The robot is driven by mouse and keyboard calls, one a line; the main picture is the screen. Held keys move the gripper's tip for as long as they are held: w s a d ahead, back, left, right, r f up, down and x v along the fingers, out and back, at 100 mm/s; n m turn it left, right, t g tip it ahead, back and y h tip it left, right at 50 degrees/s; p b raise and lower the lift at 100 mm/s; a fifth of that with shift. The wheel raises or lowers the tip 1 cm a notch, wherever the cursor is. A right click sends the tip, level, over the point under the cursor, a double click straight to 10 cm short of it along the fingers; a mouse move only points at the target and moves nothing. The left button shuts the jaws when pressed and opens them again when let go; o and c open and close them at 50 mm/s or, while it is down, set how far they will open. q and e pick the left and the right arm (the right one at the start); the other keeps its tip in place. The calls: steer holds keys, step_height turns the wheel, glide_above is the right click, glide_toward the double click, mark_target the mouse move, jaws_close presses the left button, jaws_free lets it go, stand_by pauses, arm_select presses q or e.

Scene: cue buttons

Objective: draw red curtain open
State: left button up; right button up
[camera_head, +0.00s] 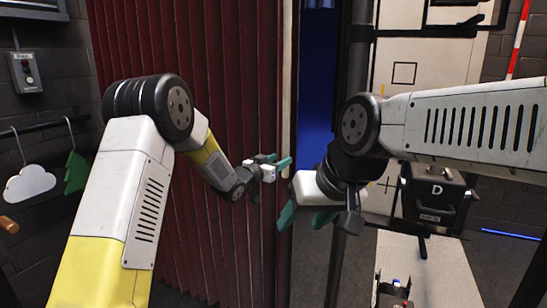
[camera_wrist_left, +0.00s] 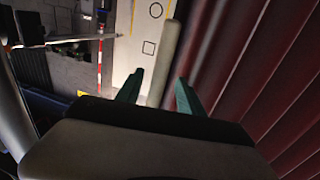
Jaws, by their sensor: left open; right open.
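The red curtain (camera_head: 225,80) hangs in dark pleats from the left to the middle of the head view. A pale upright bar (camera_head: 288,90) runs along its right edge. My left gripper (camera_head: 284,168) is in front of the curtain near that bar, its green fingers apart. In the left wrist view, the bar (camera_wrist_left: 170,62) shows beyond and between the open fingertips (camera_wrist_left: 160,85), with the curtain (camera_wrist_left: 265,70) to the right. I cannot tell whether a finger touches the bar. My right gripper (camera_head: 300,218) is open and lower, right of the curtain edge.
A blue panel (camera_head: 318,80) and a dark post (camera_head: 350,240) stand right of the curtain. A black box marked D (camera_head: 437,192) is farther right. A wall box with a button (camera_head: 27,72) and hanging cloud (camera_head: 30,184) and tree (camera_head: 75,172) shapes are at left.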

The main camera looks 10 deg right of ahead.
mark_target(284, 157)
arm_select(q)
steer(key=shift+x, duration=2.3)
steer(key=shift+c, duration=0.5)
jaws_close()
